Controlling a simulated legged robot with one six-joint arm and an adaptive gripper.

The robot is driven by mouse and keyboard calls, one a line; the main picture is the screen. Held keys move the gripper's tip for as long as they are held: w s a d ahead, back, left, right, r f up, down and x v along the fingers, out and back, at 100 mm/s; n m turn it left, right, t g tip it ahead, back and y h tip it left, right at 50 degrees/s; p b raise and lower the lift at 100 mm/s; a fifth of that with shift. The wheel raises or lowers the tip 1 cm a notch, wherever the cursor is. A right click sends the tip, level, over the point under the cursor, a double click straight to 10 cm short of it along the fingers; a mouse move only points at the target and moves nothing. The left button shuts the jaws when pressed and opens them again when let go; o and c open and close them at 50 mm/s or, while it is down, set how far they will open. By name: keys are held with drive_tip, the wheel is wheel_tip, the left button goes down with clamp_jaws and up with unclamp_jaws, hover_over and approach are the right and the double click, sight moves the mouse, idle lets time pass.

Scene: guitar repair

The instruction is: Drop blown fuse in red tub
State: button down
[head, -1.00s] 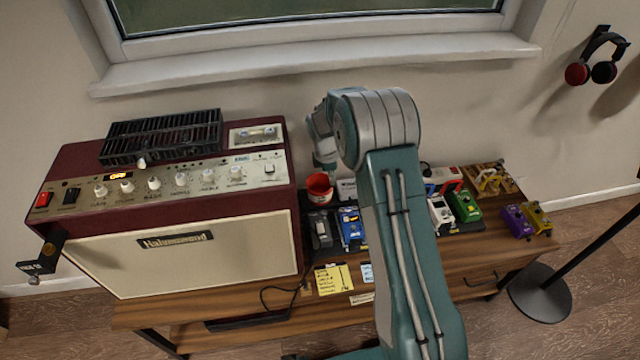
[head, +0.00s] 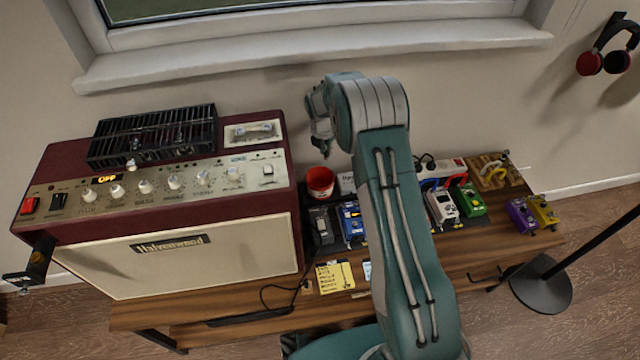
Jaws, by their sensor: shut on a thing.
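The red tub (head: 320,183) is a small open cup at the back of the wooden bench, just right of the amplifier. My gripper (head: 321,150) hangs above the tub, with a gap between it and the rim. It is partly turned away and small in the head view. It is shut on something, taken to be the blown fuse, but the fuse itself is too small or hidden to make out. The inside of the tub shows red, and I cannot tell its contents.
A maroon amplifier (head: 165,215) fills the left of the bench, with a black metal cage (head: 150,135) and a pale tray (head: 253,132) on top. Several pedals (head: 350,220) stand right of it. A window sill (head: 300,60) runs behind. My arm hides the bench middle.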

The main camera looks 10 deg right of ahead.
sight(325, 159)
drive_tip(key=shift+f, duration=2.15)
drive_tip(key=c, duration=0.7)
unclamp_jaws()
drive_tip(key=shift+o, duration=0.2)
wheel_tip(325, 159, up, 12)
drive_tip(key=s+a, duration=0.1)
drive_tip(key=shift+s+a+f, duration=0.15)
